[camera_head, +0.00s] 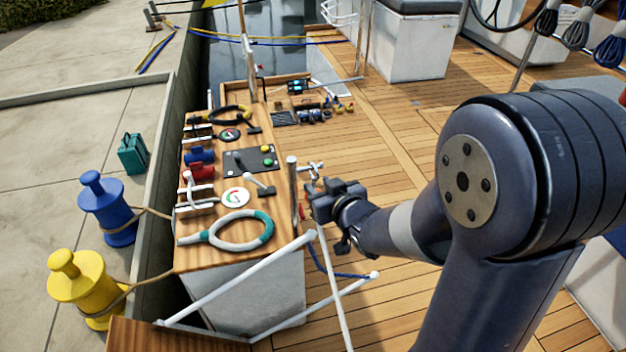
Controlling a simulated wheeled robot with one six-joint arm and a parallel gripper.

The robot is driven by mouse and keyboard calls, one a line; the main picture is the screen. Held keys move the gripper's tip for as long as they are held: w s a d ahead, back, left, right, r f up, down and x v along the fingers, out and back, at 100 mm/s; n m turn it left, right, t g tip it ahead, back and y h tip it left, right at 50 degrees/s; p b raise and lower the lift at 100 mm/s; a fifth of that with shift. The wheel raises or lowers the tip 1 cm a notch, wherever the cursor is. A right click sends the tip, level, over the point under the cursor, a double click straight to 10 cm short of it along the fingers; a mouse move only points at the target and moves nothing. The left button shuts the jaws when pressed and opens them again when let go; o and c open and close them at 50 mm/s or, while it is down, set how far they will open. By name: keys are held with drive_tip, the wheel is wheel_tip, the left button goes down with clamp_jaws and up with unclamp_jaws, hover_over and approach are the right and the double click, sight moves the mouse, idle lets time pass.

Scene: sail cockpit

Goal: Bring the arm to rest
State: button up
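My arm reaches in from the right side of the head view, with its large dark joint close to the camera. My gripper (310,194) is at the right edge of the wooden console (220,260), beside an upright post (293,190). Its fingers point left, and they are small and partly lost against the post and fittings. I cannot tell whether they are open or shut, or whether they touch anything. No held object can be made out.
The console carries a teal-and-white ring handle (240,230), a round gauge (235,197), a dark button panel (250,160) and several levers. White rails (240,280) cross in front. Blue (108,210) and yellow (85,285) bollards stand left. Teak deck (430,125) lies open behind my arm.

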sight(313, 177)
drive_tip(key=shift+v, duration=2.55)
drive_tip(key=x, duration=1.1)
drive_tip(key=shift+d+r+p, duration=0.15)
drive_tip(key=shift+r+p, duration=0.1)
drive_tip(key=shift+p, duration=0.05)
drive_tip(key=shift+d, duration=0.1)
drive_tip(key=shift+d, duration=0.1)
